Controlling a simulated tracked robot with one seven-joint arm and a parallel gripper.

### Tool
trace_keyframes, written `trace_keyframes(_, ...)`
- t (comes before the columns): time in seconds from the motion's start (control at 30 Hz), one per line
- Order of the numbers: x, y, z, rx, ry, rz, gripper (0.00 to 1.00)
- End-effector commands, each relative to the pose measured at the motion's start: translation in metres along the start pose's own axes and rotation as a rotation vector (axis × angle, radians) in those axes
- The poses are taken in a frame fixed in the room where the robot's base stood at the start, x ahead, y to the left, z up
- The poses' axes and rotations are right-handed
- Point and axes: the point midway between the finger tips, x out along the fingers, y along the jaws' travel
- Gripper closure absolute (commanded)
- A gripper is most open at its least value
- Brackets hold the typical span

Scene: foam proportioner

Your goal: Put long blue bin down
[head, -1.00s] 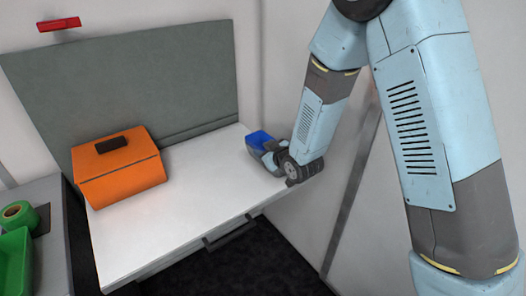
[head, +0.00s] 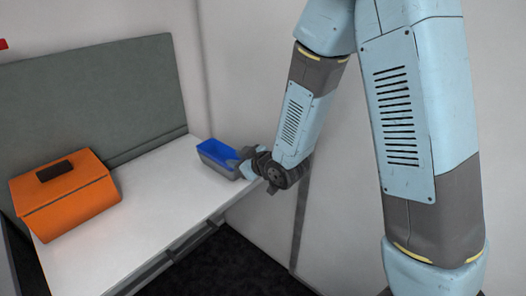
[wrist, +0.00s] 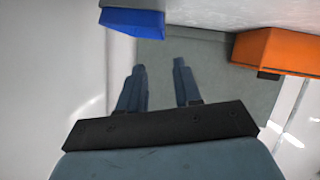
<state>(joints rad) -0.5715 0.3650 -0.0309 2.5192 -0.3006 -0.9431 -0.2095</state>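The long blue bin (head: 213,153), blue inside with a grey outer side in the head view, stands upright on the white table (head: 150,190) near its far right corner. My gripper (head: 244,160) is just right of the bin; the head view does not show clearly whether they touch. In the wrist view, which is upside down, my gripper's two fingers (wrist: 159,65) are apart with nothing between them. The blue bin (wrist: 133,22) shows at the upper left there, outside the fingers. Its far side is hidden.
An orange box (head: 65,195) with a dark handle stands on the left of the table. A grey panel (head: 95,95) rises behind the table. The white tabletop between box and bin is clear. A wall is close behind my gripper.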

Motion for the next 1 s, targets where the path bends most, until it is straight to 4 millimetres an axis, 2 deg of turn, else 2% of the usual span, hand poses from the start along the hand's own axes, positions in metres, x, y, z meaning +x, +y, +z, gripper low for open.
trace_keyframes(0.17,0.0,-0.004,-0.002,-0.003,0.001,-0.007,0.66)
trace_keyframes(0.27,-0.004,0.003,-0.005,0.002,-0.012,0.005,0.66)
trace_keyframes(0.37,-0.015,0.021,-0.01,0.017,-0.049,0.037,0.66)
trace_keyframes(0.47,-0.035,0.049,-0.016,0.049,-0.108,0.087,0.66)
trace_keyframes(0.7,-0.102,0.108,-0.024,0.156,-0.264,0.209,0.66)
trace_keyframes(0.9,-0.169,0.141,-0.028,0.27,-0.384,0.302,0.66)
trace_keyframes(1.0,-0.204,0.149,-0.029,0.333,-0.44,0.341,0.66)
